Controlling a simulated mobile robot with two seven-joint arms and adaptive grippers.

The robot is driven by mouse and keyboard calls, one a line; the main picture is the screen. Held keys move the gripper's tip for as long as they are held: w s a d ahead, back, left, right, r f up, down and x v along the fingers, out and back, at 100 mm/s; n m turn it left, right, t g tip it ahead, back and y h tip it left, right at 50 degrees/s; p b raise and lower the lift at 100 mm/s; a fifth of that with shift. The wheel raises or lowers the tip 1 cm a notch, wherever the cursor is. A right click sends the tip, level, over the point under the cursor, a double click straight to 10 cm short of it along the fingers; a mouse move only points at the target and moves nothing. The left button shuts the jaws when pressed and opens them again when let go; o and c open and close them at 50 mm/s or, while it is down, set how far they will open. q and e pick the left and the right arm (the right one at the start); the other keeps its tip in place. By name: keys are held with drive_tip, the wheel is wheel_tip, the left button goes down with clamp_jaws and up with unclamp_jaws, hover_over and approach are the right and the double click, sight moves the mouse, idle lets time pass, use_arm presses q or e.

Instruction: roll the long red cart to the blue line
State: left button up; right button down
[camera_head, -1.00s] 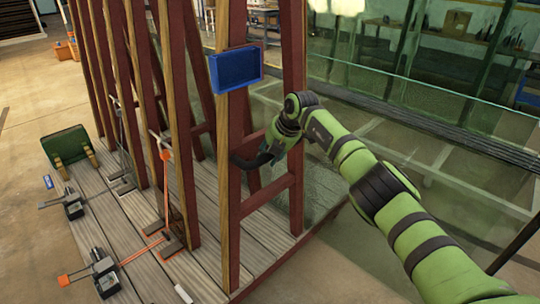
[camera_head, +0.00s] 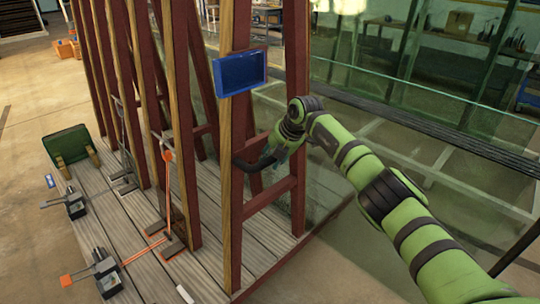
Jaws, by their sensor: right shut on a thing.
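The long red cart has red upright A-shaped frames (camera_head: 297,100) with wooden facings, standing on a grey plank deck (camera_head: 140,238). It fills the left and middle of the head view. My right gripper (camera_head: 255,163) reaches in from the right and is shut on the cart's near end frame, low between its two legs and above a red crossbar (camera_head: 270,196). The frame partly hides its fingertips. My left gripper is out of view. I see no blue line on the floor.
A blue bin (camera_head: 240,73) hangs on the near post. Glass panels on a rack (camera_head: 420,120) stand close on the right. Open concrete floor (camera_head: 30,215) lies left.

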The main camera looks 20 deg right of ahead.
drive_tip(key=shift+s+d+f, duration=0.15)
drive_tip(key=shift+s, duration=0.25)
drive_tip(key=shift+s+d+f, duration=0.1)
drive_tip(key=shift+s+d, duration=0.05)
drive_tip(key=shift+s, duration=0.2)
drive_tip(key=shift+w+a+r+b, duration=0.15)
drive_tip(key=shift+a+r+b, duration=0.1)
drive_tip(key=shift+r+b, duration=0.1)
drive_tip(key=shift+w+a+r, duration=0.2)
drive_tip(key=shift+w+r, duration=0.05)
drive_tip(key=shift+r, duration=0.1)
drive_tip(key=shift+w+a+b, duration=0.25)
drive_tip(key=shift+w+b, duration=0.2)
drive_tip(key=shift+b, duration=0.1)
idle(0.3)
drive_tip(key=shift+w+f, duration=0.1)
drive_tip(key=shift+w, duration=0.2)
drive_tip(key=shift+s+d+f+p, duration=0.25)
drive_tip(key=shift+f+p, duration=0.15)
drive_tip(key=shift+p, duration=0.4)
